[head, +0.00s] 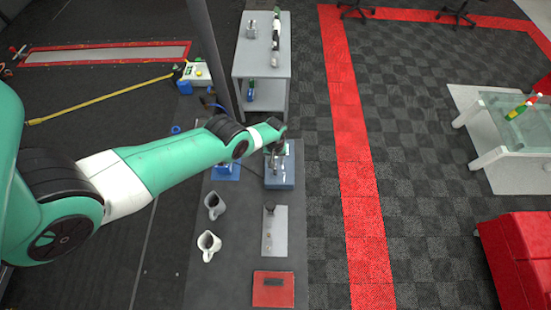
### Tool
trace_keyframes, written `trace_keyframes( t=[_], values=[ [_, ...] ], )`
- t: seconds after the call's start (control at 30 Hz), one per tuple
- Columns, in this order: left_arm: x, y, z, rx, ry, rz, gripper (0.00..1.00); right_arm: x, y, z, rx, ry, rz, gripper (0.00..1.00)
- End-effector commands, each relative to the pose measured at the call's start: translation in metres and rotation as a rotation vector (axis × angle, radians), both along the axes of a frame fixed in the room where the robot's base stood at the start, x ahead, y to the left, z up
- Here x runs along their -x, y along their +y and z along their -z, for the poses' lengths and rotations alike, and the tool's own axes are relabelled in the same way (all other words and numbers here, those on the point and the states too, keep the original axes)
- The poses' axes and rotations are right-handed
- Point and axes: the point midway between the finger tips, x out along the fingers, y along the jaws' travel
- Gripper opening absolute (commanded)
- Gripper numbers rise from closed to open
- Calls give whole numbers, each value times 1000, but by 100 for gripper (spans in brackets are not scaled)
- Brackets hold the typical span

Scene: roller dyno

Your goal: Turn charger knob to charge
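My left arm reaches in from the left, and its gripper (277,160) points down over a blue-based device (283,183) on the dark bench. The device may be the charger; its knob cannot be made out, as my wrist and gripper cover much of the device. I cannot tell whether the gripper touches it, or whether its fingers are open or shut. A second blue item (227,173) sits just left of the device, partly under my arm. My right gripper is not in view.
On the bench (232,272) stand a dark grey mug (214,207), a white mug (208,245), a grey plate (275,238) with a dark knob-like part and a red box (273,290). A pole (212,45) and grey table (262,65) stand behind.

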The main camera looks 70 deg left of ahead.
Motion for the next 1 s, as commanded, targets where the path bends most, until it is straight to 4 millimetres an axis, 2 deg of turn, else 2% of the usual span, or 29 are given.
trace_keyframes(
  t=[0.03, 0.1, 0.3, 0.4, 0.53, 0.77, 0.8, 0.87, 1.0],
  values=[
    [0, 0, 19, 0, 0, 0, 49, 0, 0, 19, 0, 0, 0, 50],
    [0, 0, 34, 0, 0, 1, 49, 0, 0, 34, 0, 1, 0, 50],
    [0, 0, 75, -1, -1, 1, 49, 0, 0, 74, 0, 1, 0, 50],
    [0, 0, 88, -1, -1, 1, 49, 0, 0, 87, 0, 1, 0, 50],
    [0, 0, 94, -1, -1, 1, 49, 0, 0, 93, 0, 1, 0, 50],
    [0, 0, 92, -1, -1, 1, 49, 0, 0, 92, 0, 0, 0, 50],
    [0, 0, 92, -1, -1, 1, 47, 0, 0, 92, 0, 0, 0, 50],
    [0, 0, 92, -1, -1, 1, 36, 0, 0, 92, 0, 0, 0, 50],
    [0, 0, 92, -1, 0, 1, 11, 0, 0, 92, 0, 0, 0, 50]
  ],
)
